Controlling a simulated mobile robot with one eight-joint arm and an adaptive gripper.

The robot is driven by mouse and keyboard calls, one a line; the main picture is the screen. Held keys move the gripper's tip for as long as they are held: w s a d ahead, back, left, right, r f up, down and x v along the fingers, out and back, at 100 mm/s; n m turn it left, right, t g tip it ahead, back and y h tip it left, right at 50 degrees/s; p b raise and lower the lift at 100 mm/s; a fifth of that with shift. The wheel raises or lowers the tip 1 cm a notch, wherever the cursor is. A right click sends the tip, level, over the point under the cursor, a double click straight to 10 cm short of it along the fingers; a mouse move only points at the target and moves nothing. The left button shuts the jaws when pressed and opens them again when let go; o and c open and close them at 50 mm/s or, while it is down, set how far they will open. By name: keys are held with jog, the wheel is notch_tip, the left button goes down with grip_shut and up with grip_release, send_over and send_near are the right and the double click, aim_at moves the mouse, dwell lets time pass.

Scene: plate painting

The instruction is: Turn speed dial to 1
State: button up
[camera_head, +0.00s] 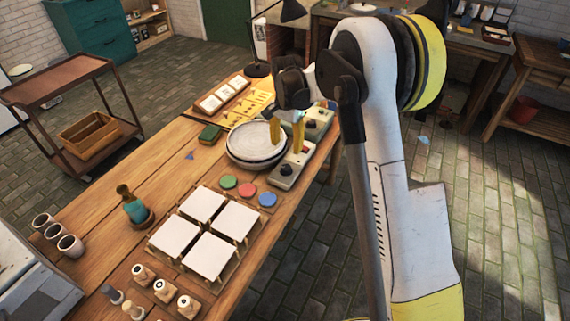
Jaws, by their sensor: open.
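Two grey control boxes stand at the right edge of the wooden table, just right of a round wheel with a pale plate (252,142). The nearer box (281,183) has a black dial (286,170) and a red part at its far end. The farther box (321,117) also has a dark knob (312,123). I cannot tell which is the speed dial, and no dial numbers are readable. My gripper (287,138) has its yellow fingers apart and pointing down, near the plate's right rim and the boxes. It holds nothing visible. My arm partly hides the farther box.
Four white square tiles (208,256) stand on a rack in front. Green, red and blue discs (247,189) lie between rack and wheel. A green bottle (135,208), cups (70,245) and stamps (164,290) stand nearer. A black lamp (257,69) stands behind.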

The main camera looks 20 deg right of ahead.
aim_at(286, 167)
notch_tip(286, 167, down, 11)
jog(key=b, duration=0.4)
grip_shut()
